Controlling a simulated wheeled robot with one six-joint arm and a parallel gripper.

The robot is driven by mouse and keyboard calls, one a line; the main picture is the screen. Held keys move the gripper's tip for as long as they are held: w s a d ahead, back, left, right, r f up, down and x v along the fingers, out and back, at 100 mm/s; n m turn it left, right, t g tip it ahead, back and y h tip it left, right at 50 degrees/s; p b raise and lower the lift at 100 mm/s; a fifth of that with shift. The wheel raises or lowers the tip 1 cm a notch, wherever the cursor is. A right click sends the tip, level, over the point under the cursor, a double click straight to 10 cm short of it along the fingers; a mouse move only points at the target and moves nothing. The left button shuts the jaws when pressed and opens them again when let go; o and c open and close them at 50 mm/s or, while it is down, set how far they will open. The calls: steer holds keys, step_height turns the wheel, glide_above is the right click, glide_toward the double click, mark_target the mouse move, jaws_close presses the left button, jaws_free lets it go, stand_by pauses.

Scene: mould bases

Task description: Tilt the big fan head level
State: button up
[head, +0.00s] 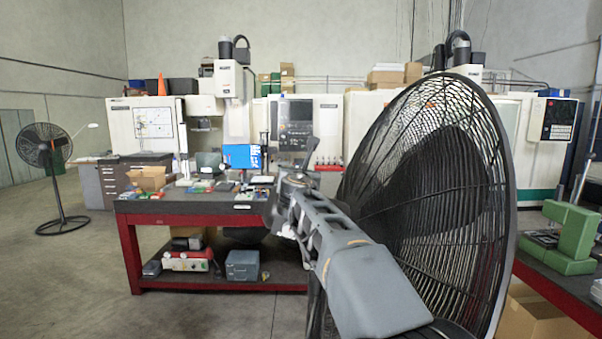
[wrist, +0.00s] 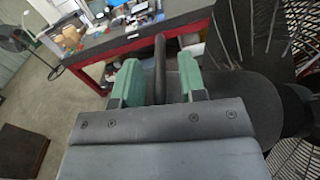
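The big fan head (head: 440,200) is a large black wire cage with a grey rim, filling the right half of the head view. Its rim leans, with the top further left than the lower right side. Part of its cage and a dark rounded housing (wrist: 245,98) show at the right of the wrist view. My gripper (wrist: 158,80) has two green fingers, set apart. A dark rod (wrist: 160,65) stands between them, with a gap visible on each side. Whether the rod belongs to the fan is unclear. In the head view my arm hides the gripper's fingers and the fan's lower left part.
A red-framed workbench (head: 135,206) with small items stands ahead, close to my arm; it also shows in the wrist view (wrist: 180,22). A smaller pedestal fan (head: 45,148) stands far left. A second bench with a green block (head: 575,235) is at right.

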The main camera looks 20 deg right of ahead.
steer(key=shift+w+d, duration=0.15)
steer(key=shift+w, duration=0.2)
jaws_close()
stand_by(0.4)
